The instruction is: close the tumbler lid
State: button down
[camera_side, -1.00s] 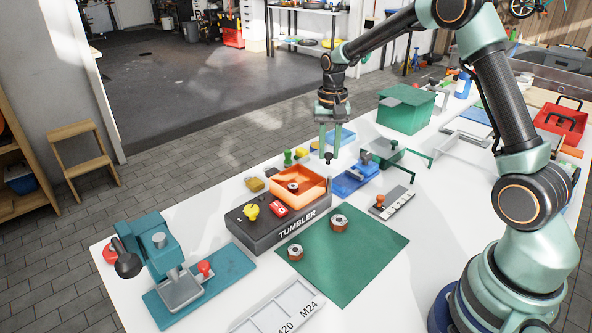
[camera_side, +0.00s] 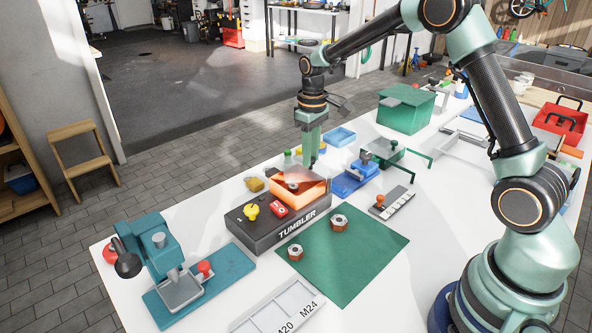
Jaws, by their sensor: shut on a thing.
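The tumbler (camera_side: 285,225) is a dark box with a yellow knob (camera_side: 251,210), a red switch (camera_side: 278,208) and an orange drum (camera_side: 298,195) at its back. A hex nut (camera_side: 292,186) shows inside the drum. The tumbler lid (camera_side: 296,174) looks like a see-through, orange-tinted pane, tilted over the drum; its edges are hard to make out. My gripper (camera_side: 310,164) points down at the drum's back right and is shut on the lid, with the grip point small and partly hidden by the fingers.
A green mat (camera_side: 345,270) in front holds two hex nuts (camera_side: 339,222) (camera_side: 295,252). A teal press (camera_side: 165,265) stands at left and a labelled tray (camera_side: 280,310) at the front. A blue vise (camera_side: 355,179), a blue tray (camera_side: 340,137) and a green box (camera_side: 405,109) lie to the right.

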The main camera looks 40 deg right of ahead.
aim_at(306, 177)
jog(key=n, duration=0.1)
jog(key=a+n, duration=0.1)
jog(key=n, duration=0.1)
jog(key=shift+s+a+r+n, duration=0.15)
jog(key=shift+s+a+n, duration=0.15)
jog(key=shift+a, duration=0.1)
jog(key=shift+s+a+n, duration=0.25)
jog(key=shift+a+n, duration=0.1)
jog(key=shift+n, duration=0.5)
jog(key=shift+s+a+n, duration=0.2)
jog(key=shift+a+n, duration=0.1)
jog(key=shift+n, duration=0.55)
jog(key=c, duration=0.7)
grip_release()
jog(key=shift+s, duration=0.1)
jog(key=shift+o, duration=0.2)
notch_tip(306, 177, up, 12)
